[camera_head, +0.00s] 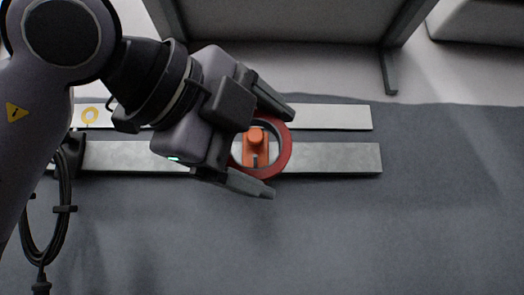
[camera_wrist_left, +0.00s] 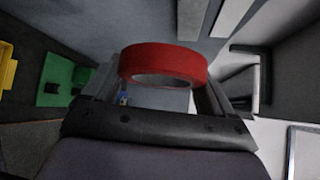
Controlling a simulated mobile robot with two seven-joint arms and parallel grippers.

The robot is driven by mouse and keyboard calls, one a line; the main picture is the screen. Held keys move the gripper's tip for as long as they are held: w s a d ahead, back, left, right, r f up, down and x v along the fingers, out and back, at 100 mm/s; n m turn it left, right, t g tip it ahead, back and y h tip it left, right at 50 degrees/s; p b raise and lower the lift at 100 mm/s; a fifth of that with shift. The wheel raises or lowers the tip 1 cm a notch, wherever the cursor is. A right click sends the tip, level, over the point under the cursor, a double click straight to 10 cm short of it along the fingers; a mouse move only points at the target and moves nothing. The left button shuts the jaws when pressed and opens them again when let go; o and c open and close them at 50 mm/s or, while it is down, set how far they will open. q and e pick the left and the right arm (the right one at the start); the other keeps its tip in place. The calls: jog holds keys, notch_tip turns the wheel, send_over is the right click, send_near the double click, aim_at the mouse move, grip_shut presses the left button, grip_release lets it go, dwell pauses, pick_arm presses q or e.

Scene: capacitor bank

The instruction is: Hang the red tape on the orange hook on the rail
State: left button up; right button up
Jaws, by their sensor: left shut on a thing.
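The red tape (camera_head: 287,150) is a ring held between the fingers of my left gripper (camera_head: 281,152), which is shut on it. In the left wrist view the red tape (camera_wrist_left: 163,58) sits across the gap between the fingers. The orange hook (camera_head: 256,136) is on the rail (camera_head: 335,158) and shows through the tape's opening in the head view. I cannot tell whether the tape is around the hook or only in front of it. The hook cannot be made out in the left wrist view. My right gripper is not in view.
A second pale bar (camera_head: 335,117) runs above the rail. The grey surface right of the rail is clear. A green object (camera_wrist_left: 65,82) shows in the left wrist view.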

pick_arm(q)
jog(key=shift+w, duration=0.45)
jog(key=w+f+p, duration=0.2)
jog(key=w+p, duration=0.2)
jog(key=w, duration=0.6)
dwell(0.7)
jog(key=shift+p, duration=0.3)
jog(key=o, duration=0.8)
